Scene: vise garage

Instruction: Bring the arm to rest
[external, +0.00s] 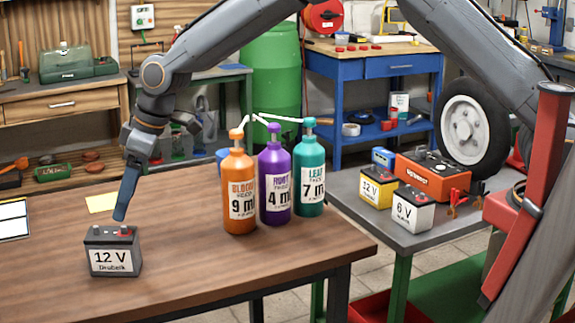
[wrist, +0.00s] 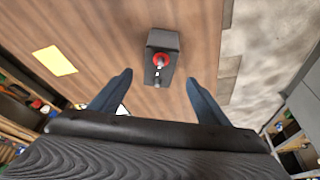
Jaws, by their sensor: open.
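My gripper (external: 124,213) hangs pointing down at the left of the wooden table (external: 190,265) in the external view. Its fingertips are just above a small dark grey 12 V battery (external: 112,252) with a white label. In the wrist view my gripper (wrist: 158,80) shows two blue fingers spread wide with nothing between them. The battery also shows in the wrist view (wrist: 162,42), with a red terminal on top, beyond the fingertips. The arm is stretched out from the right, over the bottles, and bends down to the gripper.
Orange (external: 239,190), purple (external: 274,185) and teal (external: 309,185) pump bottles stand right of my gripper. A yellow note (external: 101,203) lies behind it. At right, a grey bench (external: 420,238) holds a yellow battery (external: 378,187), a white 6 V battery (external: 413,208) and an orange charger (external: 433,176).

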